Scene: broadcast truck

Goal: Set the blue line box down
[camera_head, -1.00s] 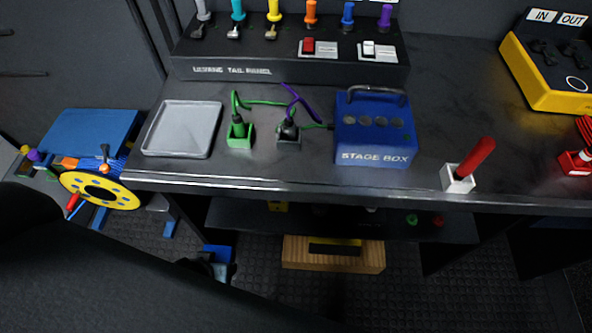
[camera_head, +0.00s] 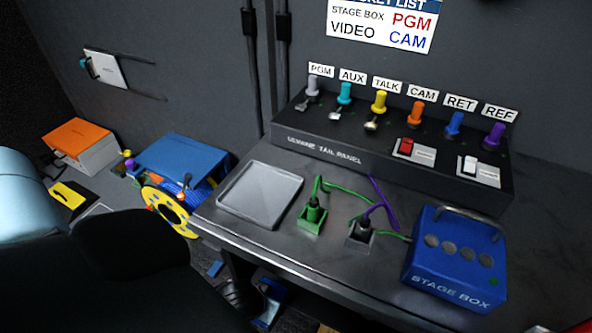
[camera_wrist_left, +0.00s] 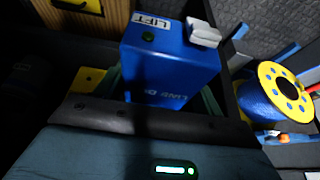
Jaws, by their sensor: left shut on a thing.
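The blue line box (camera_wrist_left: 170,60) fills the middle of the left wrist view, with a white LIFT label, a green dot and a grey block on its upper edge. My left gripper (camera_wrist_left: 160,92) is shut on it; the fingers are mostly hidden beside the box. In the head view, a small part of a blue object (camera_head: 270,298), probably this box, shows low beside the desk's front edge. I cannot tell whether its underside touches anything. My right gripper is in neither view.
The desk holds a grey tray (camera_head: 224,201), a green socket (camera_head: 311,222), a dark socket (camera_head: 360,236) and the blue stage box (camera_head: 452,262). A yellow cable reel (camera_head: 163,206) stands left of the desk. A wooden crate (camera_wrist_left: 105,22) is near the line box.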

